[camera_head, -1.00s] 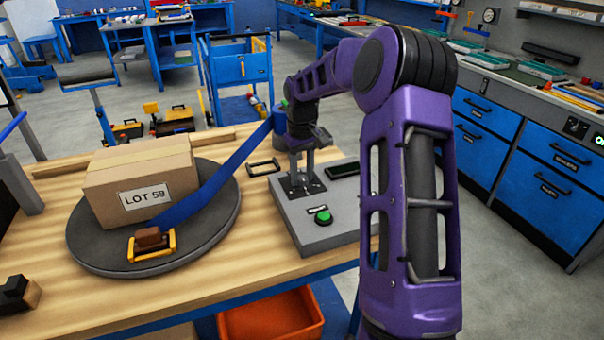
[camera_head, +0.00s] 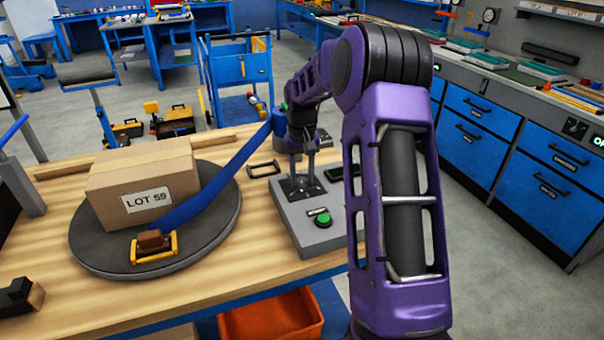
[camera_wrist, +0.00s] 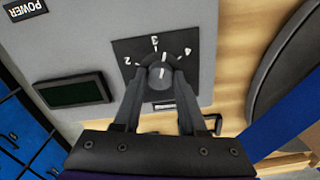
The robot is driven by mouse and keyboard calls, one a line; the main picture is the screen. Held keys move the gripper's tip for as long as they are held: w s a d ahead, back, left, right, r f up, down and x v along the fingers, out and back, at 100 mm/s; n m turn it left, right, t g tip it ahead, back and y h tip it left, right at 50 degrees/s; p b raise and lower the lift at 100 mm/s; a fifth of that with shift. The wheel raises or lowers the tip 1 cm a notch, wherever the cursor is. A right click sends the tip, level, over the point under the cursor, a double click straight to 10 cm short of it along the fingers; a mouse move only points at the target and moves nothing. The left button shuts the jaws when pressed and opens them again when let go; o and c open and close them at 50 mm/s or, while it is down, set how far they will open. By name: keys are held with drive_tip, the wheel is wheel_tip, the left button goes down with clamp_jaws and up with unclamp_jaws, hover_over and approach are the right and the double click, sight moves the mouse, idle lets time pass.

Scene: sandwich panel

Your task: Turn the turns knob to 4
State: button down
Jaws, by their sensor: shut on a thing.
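The turns knob (camera_wrist: 161,77) is a grey knob on a black dial plate (camera_wrist: 190,44) in the wrist view. The marks 2, 3 and 4 show around it, and a white line on the knob points roughly towards the 3. My gripper (camera_wrist: 158,83) is shut on the knob, one finger on each side. In the head view my gripper (camera_head: 301,178) reaches down to the dial plate on the grey control box (camera_head: 318,238); the knob is mostly hidden there. A label below the dial is partly covered by a finger.
A green button (camera_head: 323,219) and a dark display (camera_wrist: 75,90) share the control box. To its left, a round turntable (camera_head: 90,240) carries a LOT 59 carton (camera_head: 142,180) with a blue strap. A black handle (camera_head: 263,170) lies near the box.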

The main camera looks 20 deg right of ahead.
sight(302, 180)
drive_tip(key=m+p, duration=0.1)
drive_tip(key=m, duration=0.3)
drive_tip(key=shift+r+m, duration=0.15)
drive_tip(key=shift+m, duration=0.15)
drive_tip(key=shift+m+p, duration=0.5)
drive_tip(key=shift+m, duration=1)
drive_tip(key=shift+c, duration=2.3)
unclamp_jaws()
wheel_tip(302, 180, up, 17)
drive_tip(key=p, duration=0.2)
drive_tip(key=shift+r, duration=0.1)
